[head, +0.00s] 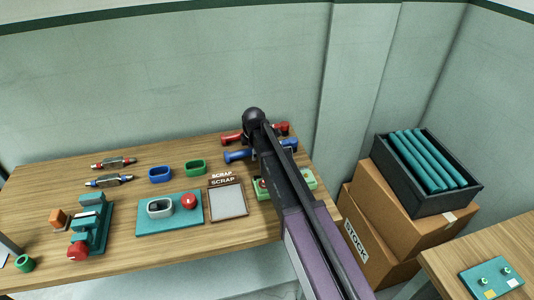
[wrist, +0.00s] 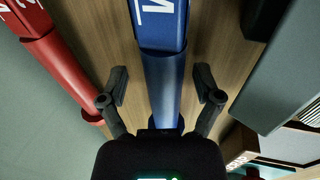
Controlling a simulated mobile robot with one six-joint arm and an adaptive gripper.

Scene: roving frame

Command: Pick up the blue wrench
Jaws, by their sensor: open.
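The blue wrench (head: 237,156) lies on the wooden bench near the wall in the head view. My arm crosses in front of its middle, and its right end shows past the arm. In the wrist view the blue wrench (wrist: 161,85) runs up the middle of the picture. My gripper (wrist: 160,88) is open, with one finger on each side of the blue wrench and a gap on both sides. The fingers do not visibly touch it. In the head view my gripper is hidden behind my arm.
A red wrench (head: 231,138) lies behind the blue one; it also shows left of my gripper in the wrist view (wrist: 55,65). The scrap tray (head: 229,203) stands in front. Blue (head: 160,174) and green (head: 195,167) rings lie left. Stacked boxes (head: 377,243) stand right of the bench.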

